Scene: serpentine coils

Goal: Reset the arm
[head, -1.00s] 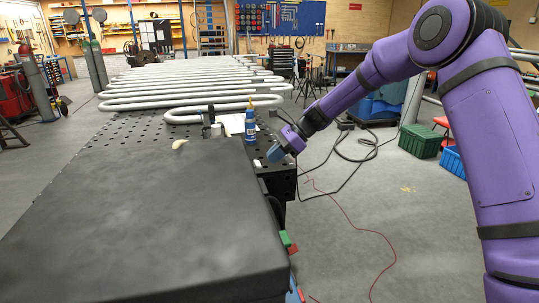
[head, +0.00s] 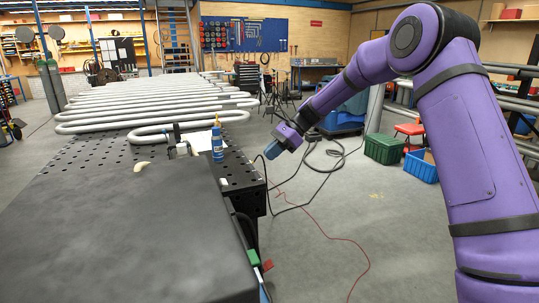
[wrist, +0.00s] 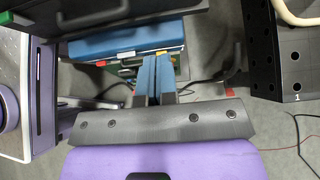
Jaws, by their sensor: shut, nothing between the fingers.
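My purple arm reaches in from the right in the head view. My gripper (head: 272,150) hangs in the air just off the right edge of the black perforated table (head: 237,172). In the wrist view its two blue fingers (wrist: 155,80) lie side by side, shut and empty. The gripper touches nothing that I can see.
A blue bottle (head: 217,143) stands near the table's right edge. A curved pale piece (head: 142,166) lies beside it to the left. Long serpentine coils (head: 150,104) stretch away behind. Green (head: 384,149) and blue crates (head: 420,167) and cables (head: 325,237) are on the floor.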

